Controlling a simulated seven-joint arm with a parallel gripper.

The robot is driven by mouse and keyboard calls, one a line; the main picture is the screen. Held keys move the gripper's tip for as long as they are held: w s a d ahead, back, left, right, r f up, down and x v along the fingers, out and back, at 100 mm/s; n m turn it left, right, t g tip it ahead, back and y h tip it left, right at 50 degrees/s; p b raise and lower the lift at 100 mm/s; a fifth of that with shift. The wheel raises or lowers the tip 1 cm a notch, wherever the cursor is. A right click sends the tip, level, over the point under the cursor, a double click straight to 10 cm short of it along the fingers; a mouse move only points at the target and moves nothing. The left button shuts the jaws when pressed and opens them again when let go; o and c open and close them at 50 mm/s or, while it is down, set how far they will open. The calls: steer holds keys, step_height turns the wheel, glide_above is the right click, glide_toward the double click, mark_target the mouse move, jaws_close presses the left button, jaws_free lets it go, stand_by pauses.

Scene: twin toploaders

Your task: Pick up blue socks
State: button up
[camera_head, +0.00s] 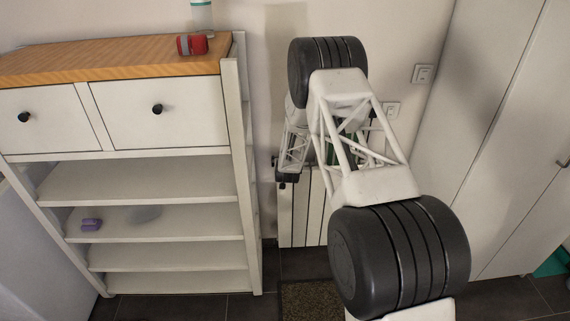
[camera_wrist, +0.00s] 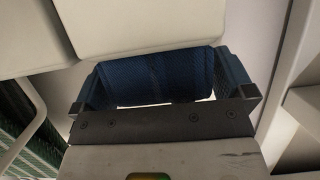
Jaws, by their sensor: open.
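In the head view my gripper (camera_head: 282,178) is a small dark shape in front of the wall, left of my arm. No blue socks can be made out in the head view.
Pale panels (camera_wrist: 130,25) lie close beyond my gripper. A white shelf unit (camera_head: 241,150) stands at left, with a purple item (camera_head: 92,224) on a shelf and a red item (camera_head: 192,44) on top. A radiator (camera_head: 300,215) is behind my arm; a tall cabinet (camera_head: 470,150) stands right.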

steer(key=c, duration=0.8)
steer(key=shift+r, duration=0.1)
steer(key=shift+r, duration=0.65)
steer(key=shift+s+r, duration=0.2)
steer(key=shift+r, duration=0.35)
steer(key=shift+s+r, duration=0.2)
steer(key=shift+r, duration=0.35)
steer(key=s+d+r, duration=0.1)
steer(key=s, duration=1.4)
steer(key=shift+d+r, duration=0.15)
steer(key=shift+d, duration=0.25)
